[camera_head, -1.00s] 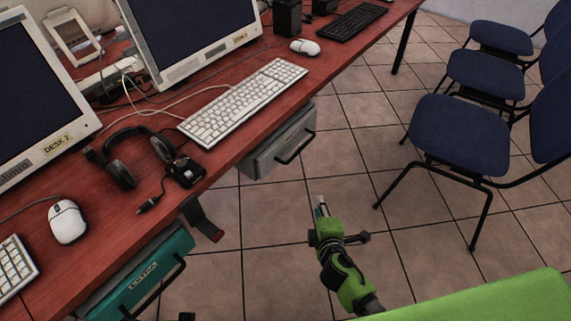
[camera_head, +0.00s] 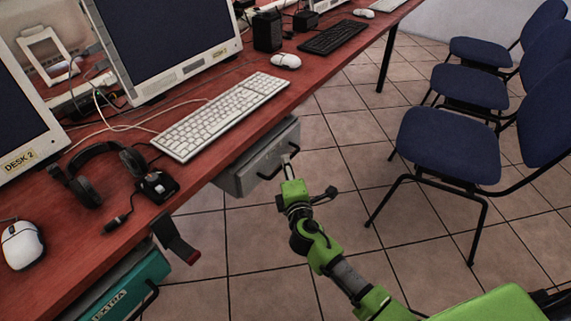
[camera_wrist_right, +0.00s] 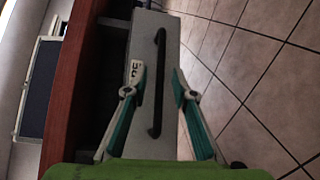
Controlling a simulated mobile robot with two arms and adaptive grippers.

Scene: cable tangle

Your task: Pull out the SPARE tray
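A grey tray (camera_head: 240,181) with a black bar handle (camera_head: 268,170) is mounted under the desk's front edge. In the right wrist view the tray's front (camera_wrist_right: 146,35) carries a label (camera_wrist_right: 136,72), partly hidden by a finger, so I cannot read it fully. My right gripper (camera_head: 288,165) is at the handle. In the right wrist view the gripper (camera_wrist_right: 158,75) is open, with one finger on each side of the black handle (camera_wrist_right: 157,105). I cannot tell whether the fingers touch it. My left gripper is not in view.
A teal tray (camera_head: 132,285) labelled EXTRA hangs under the nearer desk part. A black strap-like bracket (camera_head: 176,238) hangs between the trays. The red desk (camera_head: 195,175) holds a keyboard, headset and monitors. Blue chairs (camera_head: 447,143) stand at right; tiled floor lies between.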

